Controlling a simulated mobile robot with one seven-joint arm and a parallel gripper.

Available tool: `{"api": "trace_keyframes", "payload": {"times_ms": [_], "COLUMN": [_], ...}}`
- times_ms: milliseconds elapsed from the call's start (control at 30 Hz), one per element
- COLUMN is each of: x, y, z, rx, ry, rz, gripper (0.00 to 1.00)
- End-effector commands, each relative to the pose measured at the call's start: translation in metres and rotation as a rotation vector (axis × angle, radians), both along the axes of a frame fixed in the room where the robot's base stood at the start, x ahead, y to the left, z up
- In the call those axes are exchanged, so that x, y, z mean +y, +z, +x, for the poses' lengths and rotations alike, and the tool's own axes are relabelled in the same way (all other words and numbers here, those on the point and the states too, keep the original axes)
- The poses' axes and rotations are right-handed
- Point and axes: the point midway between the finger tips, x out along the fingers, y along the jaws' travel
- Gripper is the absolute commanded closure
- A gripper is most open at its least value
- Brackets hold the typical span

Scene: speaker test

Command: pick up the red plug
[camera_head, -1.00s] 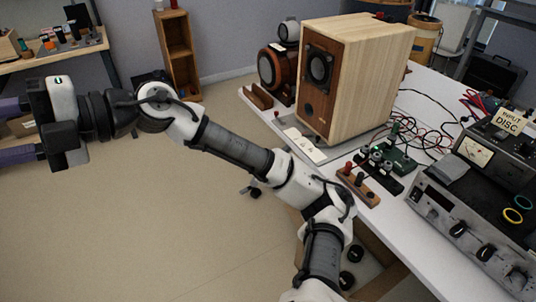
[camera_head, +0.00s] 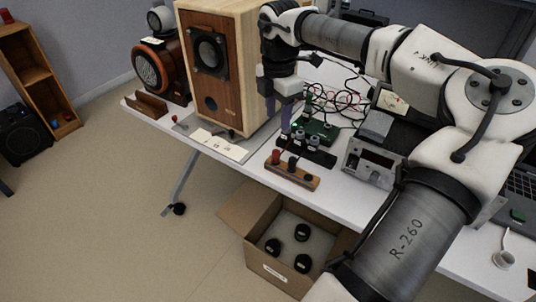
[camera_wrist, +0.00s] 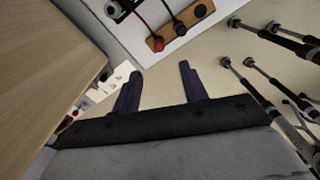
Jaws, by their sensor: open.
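A red plug-like piece (camera_head: 276,157) stands upright at the left end of a small wooden strip (camera_head: 303,180) on the white table. Black pieces stand beside it on the strip. In the wrist view the red piece (camera_wrist: 157,44) is beyond my fingertips, with a red cable near it. A second small red piece (camera_head: 174,118) is on the table left of the speaker; I cannot tell exactly what it is. My gripper (camera_head: 277,112) is open and empty, pointing down beside the speaker's right side, above and behind the strip. Its two purple fingers (camera_wrist: 160,76) are spread apart.
The wooden speaker (camera_head: 215,62) stands close to the left of my gripper. A black terminal strip (camera_head: 305,150), a green board (camera_head: 318,130) and tangled cables lie to the right. A cardboard box (camera_head: 255,235) is on the floor below the table's front edge.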

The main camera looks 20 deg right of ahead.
Motion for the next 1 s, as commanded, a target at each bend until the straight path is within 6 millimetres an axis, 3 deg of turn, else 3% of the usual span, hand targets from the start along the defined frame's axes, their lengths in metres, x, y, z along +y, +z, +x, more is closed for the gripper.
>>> {"api": "trace_keyframes", "payload": {"times_ms": [333, 1000], "x": [0.002, 0.004], "y": [-0.064, -0.132], "z": [0.000, 0.002], "rx": [0.002, 0.000], "ry": [0.005, 0.007], "rz": [0.006, 0.005], "gripper": [0.57, 0.57]}}
